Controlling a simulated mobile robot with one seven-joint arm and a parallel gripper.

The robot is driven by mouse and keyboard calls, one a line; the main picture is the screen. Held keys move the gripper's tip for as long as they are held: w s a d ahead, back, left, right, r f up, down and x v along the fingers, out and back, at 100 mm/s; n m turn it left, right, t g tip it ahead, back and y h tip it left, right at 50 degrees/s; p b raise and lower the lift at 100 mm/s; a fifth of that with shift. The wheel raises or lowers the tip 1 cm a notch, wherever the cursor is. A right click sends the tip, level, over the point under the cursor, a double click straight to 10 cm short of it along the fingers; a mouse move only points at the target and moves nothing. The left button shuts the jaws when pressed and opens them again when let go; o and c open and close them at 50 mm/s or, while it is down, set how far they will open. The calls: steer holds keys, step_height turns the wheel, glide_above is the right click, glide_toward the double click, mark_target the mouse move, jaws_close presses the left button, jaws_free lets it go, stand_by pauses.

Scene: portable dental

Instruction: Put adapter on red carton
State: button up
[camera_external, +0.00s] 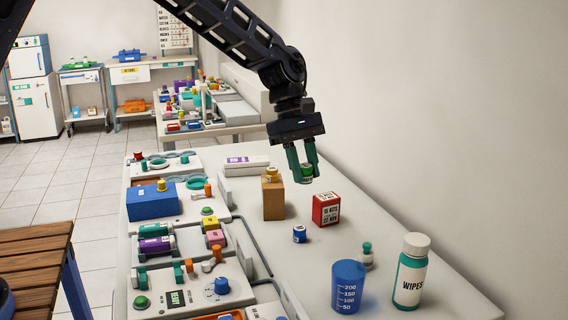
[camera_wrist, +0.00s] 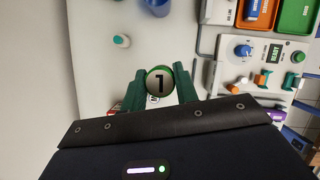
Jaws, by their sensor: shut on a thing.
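My gripper (camera_external: 304,178) is shut on a small round green piece with a pale label, which I take to be the adapter (camera_external: 307,170). In the wrist view the adapter (camera_wrist: 159,82) shows a pale face marked "1" with a green rim, between my green fingers (camera_wrist: 158,92). The red carton (camera_external: 326,209), with a white label, stands upright on the counter. In the external view the adapter is above and slightly left of the carton, apart from it. In the wrist view the carton is mostly hidden behind my gripper.
A brown box (camera_external: 273,198) with a yellow piece on top stands left of the carton. A small blue jar (camera_external: 299,234), a vial (camera_external: 367,254), a blue cup (camera_external: 348,286) and a wipes bottle (camera_external: 411,272) stand nearer. Equipment panels fill the left side. The counter right of the carton is clear.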

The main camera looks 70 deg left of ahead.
steer(key=w+a+r, duration=0.3)
steer(key=w+a, duration=0.4)
step_height(320, 180, up, 3)
glide_above(330, 198)
steer(key=a, duration=0.1)
steer(key=shift+m, duration=0.3)
steer(key=f, duration=1.9)
steer(key=shift+s+a, duration=0.2)
steer(key=shift+f, duration=0.2)
steer(key=o, duration=1)
steer(key=shift+c, duration=0.2)
